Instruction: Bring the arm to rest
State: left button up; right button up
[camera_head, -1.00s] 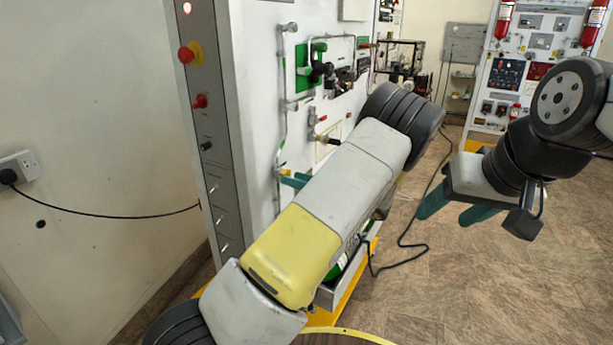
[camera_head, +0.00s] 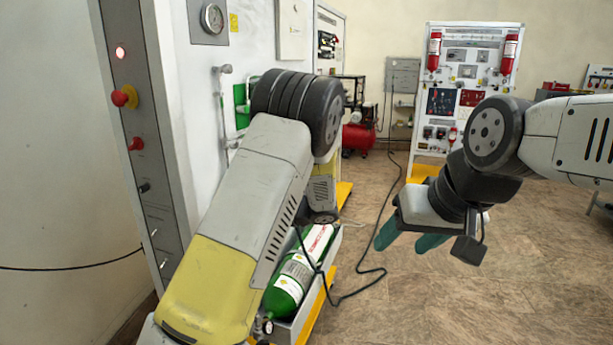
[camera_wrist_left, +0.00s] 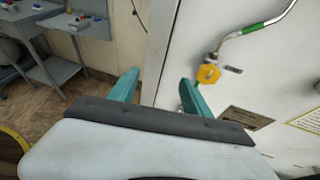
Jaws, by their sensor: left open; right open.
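My left arm (camera_head: 225,235) reaches in from the bottom left of the head view, in front of the white trainer panel (camera_head: 205,95). Its own links hide its gripper there. In the left wrist view my left gripper (camera_wrist_left: 160,90) is open and empty, its teal fingers apart. A panel face with a yellow valve (camera_wrist_left: 208,73) and a bent pipe lies to their right; I cannot tell the gap. My right gripper (camera_head: 410,238) hangs open at the centre right of the head view, over open floor, with nothing between its fingers.
A green cylinder (camera_head: 290,285) lies in a tray beside the panel, close to my left arm. A dark cable (camera_head: 383,270) runs over the floor. A rack with red extinguishers (camera_head: 434,52) stands at the back. Floor at the lower right is clear.

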pick_arm(q)
jog(key=s+r+n+g+h, duration=0.2)
jog(key=s+r+n+h, duration=0.2)
jog(key=s+n+h, duration=0.65)
jog(key=s+d+r+n+t+h, duration=0.2)
jog(key=s+d+r+n+t, duration=0.1)
jog(key=s, duration=0.4)
jog(key=s+d+r+n+t+h, duration=0.3)
jog(key=s+d+r+n, duration=0.1)
jog(key=s+r, duration=0.3)
jog(key=shift+s+r+n, duration=0.2)
jog(key=shift+s+n, duration=0.15)
jog(key=shift+n, duration=0.5)
jog(key=shift+h, duration=0.25)
